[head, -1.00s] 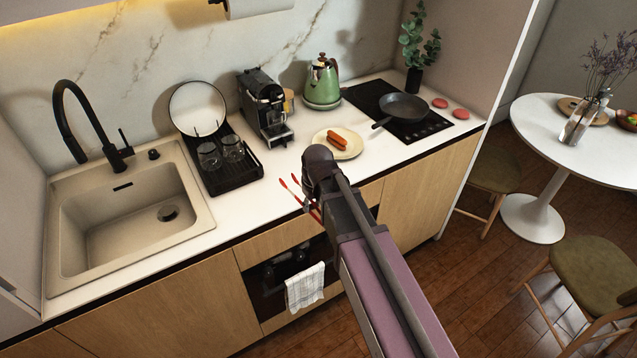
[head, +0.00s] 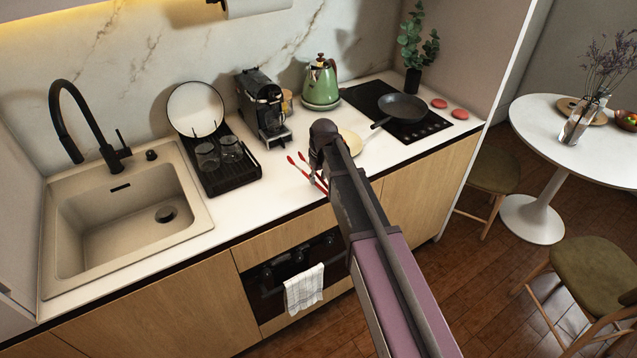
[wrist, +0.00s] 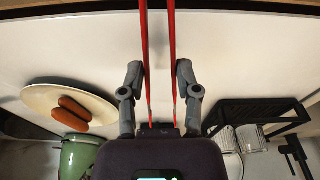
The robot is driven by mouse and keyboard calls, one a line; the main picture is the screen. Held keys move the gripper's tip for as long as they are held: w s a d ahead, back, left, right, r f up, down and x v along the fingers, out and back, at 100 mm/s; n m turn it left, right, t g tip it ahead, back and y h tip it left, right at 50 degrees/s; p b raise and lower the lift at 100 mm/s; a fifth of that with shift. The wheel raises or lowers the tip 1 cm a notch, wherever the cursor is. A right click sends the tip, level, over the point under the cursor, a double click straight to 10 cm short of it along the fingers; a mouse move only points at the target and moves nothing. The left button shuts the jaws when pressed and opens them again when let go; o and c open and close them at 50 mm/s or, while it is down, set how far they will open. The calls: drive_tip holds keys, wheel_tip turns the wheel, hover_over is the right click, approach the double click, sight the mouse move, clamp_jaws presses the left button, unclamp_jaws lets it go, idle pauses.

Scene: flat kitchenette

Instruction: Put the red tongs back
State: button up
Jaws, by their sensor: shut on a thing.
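The red tongs (head: 304,171) show in the head view to the left of my arm's end, above the counter's front part. In the wrist view the two long red arms of the tongs (wrist: 145,45) run between the fingers of my gripper (wrist: 159,78). My gripper is shut on the tongs, with a gap between the two arms. In the head view my wrist hides most of the gripper.
A plate (wrist: 37,96) with sausages (wrist: 72,108) lies on the counter, mostly behind my arm in the head view. The black drying rack (head: 235,180) holds glasses and a round plate. A coffee machine (head: 263,105), green kettle (head: 320,82) and pan (head: 402,107) stand behind.

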sight(318, 190)
drive_tip(key=shift+w, duration=0.5)
drive_tip(key=shift+w+d+f+b, duration=0.1)
drive_tip(key=shift+w+f+b, duration=0.1)
drive_tip(key=shift+f+b, duration=0.1)
wheel_tip(318, 190, down, 3)
drive_tip(key=b, duration=0.3)
drive_tip(key=shift+s, duration=0.1)
drive_tip(key=o, duration=0.6)
drive_tip(key=shift+r, duration=0.1)
